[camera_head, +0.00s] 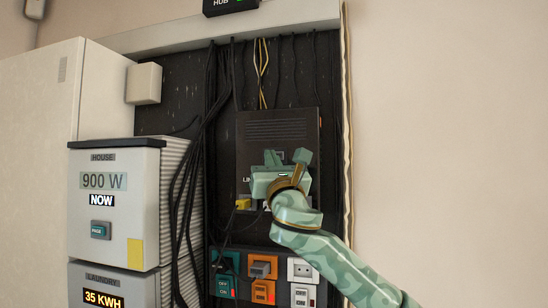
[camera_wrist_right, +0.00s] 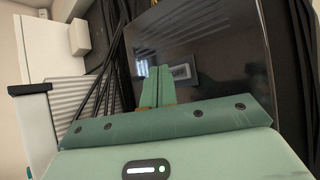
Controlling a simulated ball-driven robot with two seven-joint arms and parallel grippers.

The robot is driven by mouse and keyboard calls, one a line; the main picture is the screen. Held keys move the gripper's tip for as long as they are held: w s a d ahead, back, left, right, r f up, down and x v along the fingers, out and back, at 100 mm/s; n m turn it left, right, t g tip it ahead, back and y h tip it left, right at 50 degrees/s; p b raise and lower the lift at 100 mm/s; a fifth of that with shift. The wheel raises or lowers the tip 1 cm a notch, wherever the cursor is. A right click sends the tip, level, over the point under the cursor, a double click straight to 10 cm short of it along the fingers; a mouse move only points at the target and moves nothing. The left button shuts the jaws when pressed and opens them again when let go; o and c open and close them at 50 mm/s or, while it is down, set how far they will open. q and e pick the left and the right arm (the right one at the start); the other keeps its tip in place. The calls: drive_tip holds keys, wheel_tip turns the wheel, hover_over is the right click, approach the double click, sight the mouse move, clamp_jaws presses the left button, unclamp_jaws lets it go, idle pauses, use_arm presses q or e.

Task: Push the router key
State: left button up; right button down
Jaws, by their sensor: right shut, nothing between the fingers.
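The router is a dark box (camera_head: 278,130) with a slotted top, mounted on the black back panel; its glossy dark face also fills the middle of the right wrist view (camera_wrist_right: 215,45). A partly covered white label starting "LIN" shows on it left of my gripper. My right gripper (camera_head: 287,158) is in front of the router's lower half, its fingers shut and empty. In the right wrist view the two green fingers (camera_wrist_right: 155,87) lie together against the dark face; I cannot tell whether they touch it. My left gripper is out of view.
A HOUSE meter (camera_head: 115,200) and a LAUNDRY meter (camera_head: 112,288) stand at left. Black cables (camera_head: 190,170) hang beside the router. Coloured sockets and switches (camera_head: 262,270) sit below it. The wall at right is bare.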

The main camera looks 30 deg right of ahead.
idle(0.4)
drive_tip(key=shift+w+d+p, duration=0.3)
drive_tip(key=shift+d, duration=0.05)
idle(0.4)
drive_tip(key=shift+s+a, duration=0.3)
drive_tip(key=shift+a, duration=0.05)
drive_tip(key=s+a+p, duration=0.1)
drive_tip(key=s+a, duration=0.3)
drive_tip(key=shift+a+p, duration=0.3)
